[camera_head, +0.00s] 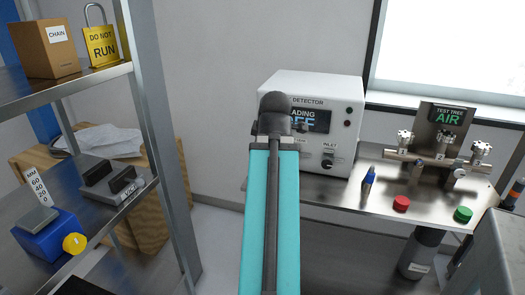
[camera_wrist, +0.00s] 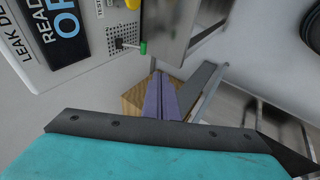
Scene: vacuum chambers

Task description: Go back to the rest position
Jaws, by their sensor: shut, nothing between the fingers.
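My arm reaches forward in the middle of the head view, its teal link ending at a dark joint in front of the leak detector (camera_head: 315,115). My gripper is hidden behind that joint there. In the wrist view my gripper (camera_wrist: 161,82) shows as two purple-grey fingers lying together, shut with nothing between them. They point into free space, with a wooden crate (camera_wrist: 134,101) behind them. The detector (camera_wrist: 78,62) also shows in the wrist view at the upper left.
A metal shelf (camera_head: 88,88) at the left bears a chain box (camera_head: 45,48), a yellow lock (camera_head: 101,44) and a blue block (camera_head: 50,234). The steel bench (camera_head: 338,192) at the right carries a valve tree (camera_head: 437,145), a red cap (camera_head: 401,203) and a green cap (camera_head: 463,214).

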